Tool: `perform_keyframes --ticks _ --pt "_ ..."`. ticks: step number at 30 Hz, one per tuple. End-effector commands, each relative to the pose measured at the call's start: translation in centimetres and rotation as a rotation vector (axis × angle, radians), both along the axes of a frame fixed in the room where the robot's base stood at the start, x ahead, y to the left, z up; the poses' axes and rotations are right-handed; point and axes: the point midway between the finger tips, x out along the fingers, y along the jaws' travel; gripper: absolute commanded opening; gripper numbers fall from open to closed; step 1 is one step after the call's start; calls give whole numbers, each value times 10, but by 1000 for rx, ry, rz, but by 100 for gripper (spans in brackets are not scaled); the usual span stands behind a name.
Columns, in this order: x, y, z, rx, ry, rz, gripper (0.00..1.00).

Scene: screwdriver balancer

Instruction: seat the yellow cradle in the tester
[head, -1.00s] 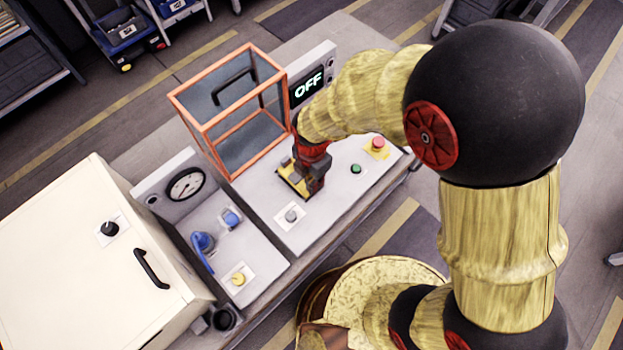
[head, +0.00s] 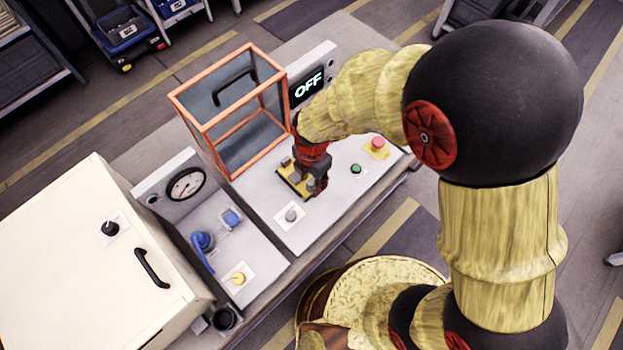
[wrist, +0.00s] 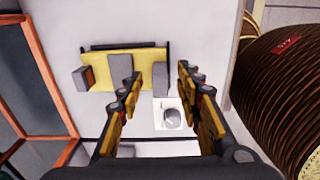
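The yellow cradle (head: 287,180) is a flat yellow plate with grey blocks, on the light grey panel of the tester (head: 345,198). In the wrist view the cradle (wrist: 96,72) lies ahead of the fingers, with a dark bar along its far edge. My gripper (head: 316,183) points down over the cradle's right end and hides part of it. In the wrist view my gripper (wrist: 158,78) is open, its fingers apart, with a grey block of the cradle showing between them. I cannot tell whether the fingers touch it.
An orange-framed clear guard (head: 208,129) with a black handle stands behind the cradle. A display (head: 308,86) reads OFF. A grey knob (head: 291,215), a green button (head: 356,169) and a red button (head: 378,143) sit around the gripper. A gauge unit (head: 187,184) stands at left.

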Motion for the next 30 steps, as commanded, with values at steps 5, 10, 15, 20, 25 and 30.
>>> perform_keyframes --ticks 5,10,15,20,25,30 --pt "0 0 3 0 0 0 35" --pt "0 0 24 2 -3 0 35" --pt "1 0 59 3 -4 0 35" --pt "1 0 90 2 -3 0 35" --pt "0 0 111 1 -2 0 35" --pt "0 0 119 0 0 0 35"
